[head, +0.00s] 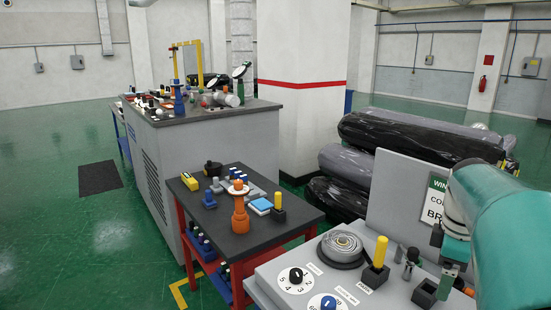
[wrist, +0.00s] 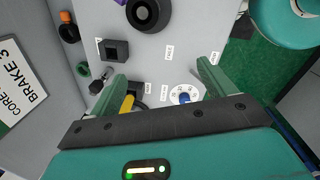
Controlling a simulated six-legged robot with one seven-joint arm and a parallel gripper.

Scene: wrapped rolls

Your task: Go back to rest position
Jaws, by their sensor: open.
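My gripper (wrist: 160,72) shows in the wrist view as two green fingers spread wide apart, with nothing held between them. It hangs over the grey control panel (wrist: 180,40). A yellow handle (wrist: 126,104) shows just inside the left finger, and I cannot tell whether they touch. In the head view my teal arm comes in from the right, and my gripper (head: 446,282) is low over the right part of the panel. The yellow handle (head: 381,250) stands upright in a black block to the left of it. The arm hides part of the panel and sign.
A black-topped red table (head: 240,234) holds an orange post (head: 239,210). Wrapped rolls (head: 420,138) lie behind.

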